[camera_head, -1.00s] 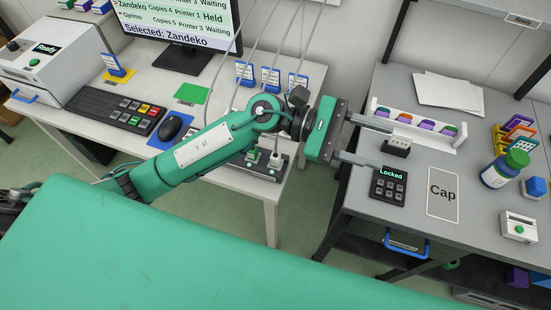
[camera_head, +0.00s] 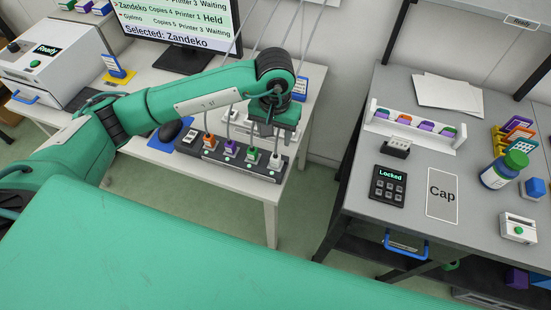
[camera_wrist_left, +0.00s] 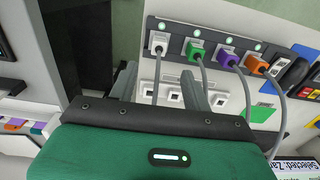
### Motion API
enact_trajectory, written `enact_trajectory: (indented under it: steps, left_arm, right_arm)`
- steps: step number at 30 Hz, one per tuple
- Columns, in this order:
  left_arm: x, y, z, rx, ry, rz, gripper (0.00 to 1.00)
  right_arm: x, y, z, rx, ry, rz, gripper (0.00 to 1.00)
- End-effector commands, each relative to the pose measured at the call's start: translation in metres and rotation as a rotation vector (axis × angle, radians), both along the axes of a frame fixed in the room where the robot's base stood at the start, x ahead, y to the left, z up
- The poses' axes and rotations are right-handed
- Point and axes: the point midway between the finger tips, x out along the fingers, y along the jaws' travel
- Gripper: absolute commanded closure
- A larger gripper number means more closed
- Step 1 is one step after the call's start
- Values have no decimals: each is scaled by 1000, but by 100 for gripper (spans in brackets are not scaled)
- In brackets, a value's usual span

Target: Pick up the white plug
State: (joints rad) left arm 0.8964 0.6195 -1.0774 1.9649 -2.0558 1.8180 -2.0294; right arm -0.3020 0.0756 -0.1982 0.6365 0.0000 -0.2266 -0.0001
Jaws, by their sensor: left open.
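The white plug (camera_head: 274,160) sits in the right end of the dark power strip (camera_head: 225,163) on the white desk. In the left wrist view the white plug (camera_wrist_left: 158,42) is at the end of the strip, with a grey cable running from it. My left gripper (camera_head: 273,129) hangs above that end of the strip. In the wrist view its two fingers (camera_wrist_left: 160,85) are apart, with the white plug beyond them, roughly in line with the gap, and nothing between the tips. My right gripper is not in view.
A green plug (camera_wrist_left: 196,52), a purple plug (camera_wrist_left: 227,60) and an orange plug (camera_wrist_left: 256,66) stand in the same strip. Their cables hang close to my gripper. A monitor (camera_head: 185,60) is behind, and a grey table (camera_head: 350,150) stands to the right across a gap.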

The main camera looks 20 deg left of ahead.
Motion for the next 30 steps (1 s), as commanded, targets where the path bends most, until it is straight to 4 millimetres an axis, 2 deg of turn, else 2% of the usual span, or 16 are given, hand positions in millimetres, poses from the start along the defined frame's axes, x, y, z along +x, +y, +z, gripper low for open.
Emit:
enact_trajectory:
  steps: [3, 7, 16, 22, 26, 30]
  left_arm:
    - [-1, 0, -23, -1, 6, 1, 51]
    - [-1, -1, -44, -2, 5, 1, 51]
    - [0, -1, -63, -3, 4, 1, 51]
    - [0, -2, -88, -4, 6, 3, 51]
    - [1, -2, -103, -4, 4, 2, 51]
    - [1, -2, -109, -4, 1, 2, 51]
  right_arm:
    - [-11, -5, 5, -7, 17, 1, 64]
    - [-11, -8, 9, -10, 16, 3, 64]
    - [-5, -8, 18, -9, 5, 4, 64]
    - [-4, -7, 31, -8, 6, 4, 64]
    - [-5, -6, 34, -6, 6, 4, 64]
    - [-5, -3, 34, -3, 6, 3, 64]
